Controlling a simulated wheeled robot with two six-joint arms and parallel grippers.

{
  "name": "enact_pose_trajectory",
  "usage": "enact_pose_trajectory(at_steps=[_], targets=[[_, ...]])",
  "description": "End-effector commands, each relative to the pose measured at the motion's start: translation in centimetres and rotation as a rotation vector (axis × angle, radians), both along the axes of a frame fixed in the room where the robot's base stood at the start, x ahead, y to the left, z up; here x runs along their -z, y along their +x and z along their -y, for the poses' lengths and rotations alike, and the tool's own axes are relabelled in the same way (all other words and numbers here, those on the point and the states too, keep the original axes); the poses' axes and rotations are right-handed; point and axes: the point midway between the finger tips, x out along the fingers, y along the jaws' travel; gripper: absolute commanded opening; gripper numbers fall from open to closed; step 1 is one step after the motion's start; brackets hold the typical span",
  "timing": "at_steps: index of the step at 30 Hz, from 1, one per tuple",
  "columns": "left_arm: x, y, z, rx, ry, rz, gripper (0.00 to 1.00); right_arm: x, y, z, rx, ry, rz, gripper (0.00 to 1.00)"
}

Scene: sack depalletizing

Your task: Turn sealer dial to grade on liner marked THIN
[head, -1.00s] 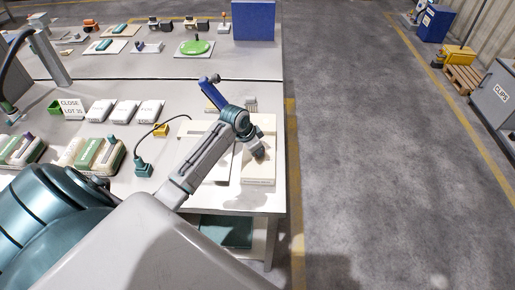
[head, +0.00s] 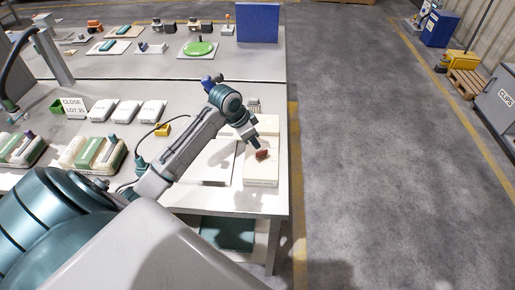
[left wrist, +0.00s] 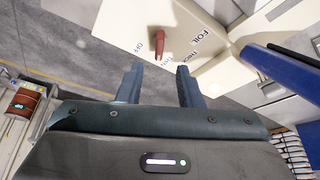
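The sealer (head: 262,178) is a cream box at the table's right edge. Its red dial (head: 262,155) is on top; it also shows in the left wrist view (left wrist: 160,43), with OFF on one side, FOIL and a partly readable grade label on the other. I cannot tell which mark it points to. My left gripper (head: 254,142) is just above and behind the dial. In the left wrist view its two fingers (left wrist: 159,84) are apart and empty, with the dial beyond them. No liner marked THIN can be read. My right gripper is not in view.
White labelled packs (head: 127,112) stand in a row beside a CLOSE LOT sign (head: 74,107). Filled sacks (head: 92,153) lie at left. A blue panel (head: 258,23) stands at back.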

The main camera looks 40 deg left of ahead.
Motion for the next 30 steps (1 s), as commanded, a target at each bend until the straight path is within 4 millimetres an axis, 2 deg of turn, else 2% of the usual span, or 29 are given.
enact_pose_trajectory(at_steps=[4, 11, 26, 30], targets=[[-1.9, -0.7, -0.5, 0.000, 0.002, 0.002, 0.33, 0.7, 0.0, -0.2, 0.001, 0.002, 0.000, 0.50], [-3.0, -1.1, -0.6, 0.000, 0.000, 0.001, 0.33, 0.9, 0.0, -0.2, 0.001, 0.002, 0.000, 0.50], [-2.9, -1.2, -0.5, -0.001, -0.001, -0.001, 0.33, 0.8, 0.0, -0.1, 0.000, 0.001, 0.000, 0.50], [-0.8, -2.8, 1.0, -0.009, 0.006, -0.012, 0.33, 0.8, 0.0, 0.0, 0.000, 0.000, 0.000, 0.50]])
